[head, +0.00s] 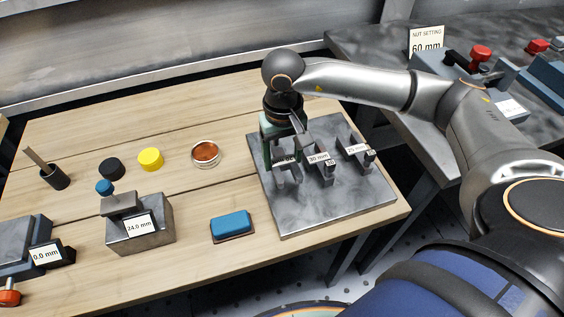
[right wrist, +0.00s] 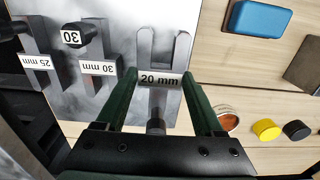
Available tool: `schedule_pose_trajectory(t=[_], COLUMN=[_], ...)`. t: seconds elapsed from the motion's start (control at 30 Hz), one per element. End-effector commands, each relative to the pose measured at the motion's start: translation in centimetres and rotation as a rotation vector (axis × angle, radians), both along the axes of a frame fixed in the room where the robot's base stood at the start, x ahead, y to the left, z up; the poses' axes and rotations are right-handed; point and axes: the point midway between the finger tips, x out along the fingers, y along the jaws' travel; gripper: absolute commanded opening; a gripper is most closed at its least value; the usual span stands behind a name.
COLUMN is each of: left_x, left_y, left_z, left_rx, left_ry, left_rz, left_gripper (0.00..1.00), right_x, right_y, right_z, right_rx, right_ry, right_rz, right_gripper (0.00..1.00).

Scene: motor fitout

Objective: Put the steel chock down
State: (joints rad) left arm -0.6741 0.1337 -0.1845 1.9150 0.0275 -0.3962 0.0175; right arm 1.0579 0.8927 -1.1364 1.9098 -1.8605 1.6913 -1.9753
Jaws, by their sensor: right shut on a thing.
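The steel chock (right wrist: 160,79) is a grey forked piece with a "20 mm" label. In the right wrist view it sits between the two green fingers of my right gripper (right wrist: 160,88), which is shut on it. In the head view my right gripper (head: 284,150) points down over the left part of a grey plate (head: 300,215), and the chock (head: 289,176) shows below it, partly hidden. The chock is at or just above the plate; I cannot tell if it touches. My left gripper is out of view.
Two similar forked pieces, labelled 30 mm (head: 320,160) and 25 mm (head: 357,149), stand on the plate to the right. A blue block (head: 232,224), a copper-coloured dish (head: 205,153), a yellow cap (head: 150,159) and a 24.0 mm steel block (head: 155,232) lie left on the wooden bench.

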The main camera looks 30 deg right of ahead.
Motion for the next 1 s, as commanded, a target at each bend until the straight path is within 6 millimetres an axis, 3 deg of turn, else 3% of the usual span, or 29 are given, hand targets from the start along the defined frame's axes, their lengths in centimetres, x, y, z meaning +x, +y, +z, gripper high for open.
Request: schedule_pose_trajectory(t=[0.17, 0.43, 0.8, 0.83, 1.0], left_x=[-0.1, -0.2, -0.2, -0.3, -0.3], left_y=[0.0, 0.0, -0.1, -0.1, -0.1], left_z=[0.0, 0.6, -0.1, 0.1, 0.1], left_rx=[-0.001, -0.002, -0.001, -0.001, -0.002], left_ry=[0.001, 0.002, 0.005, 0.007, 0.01], left_rz=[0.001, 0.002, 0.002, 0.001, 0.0], left_gripper=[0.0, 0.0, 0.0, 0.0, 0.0], right_x=[0.7, 0.8, 0.9, 0.8, 0.8], right_y=[-0.2, -0.2, -0.2, -0.2, -0.2], right_z=[-0.8, -3.9, -4.5, -4.4, -4.4], right_rx=[0.0, 0.0, 0.001, -0.001, -0.001], right_ry=[-0.001, 0.0, -0.002, 0.0, 0.0], right_rz=[0.0, 0.001, 0.0, 0.0, 0.0], right_gripper=[0.0, 0.0, 0.0, 0.73, 0.92])
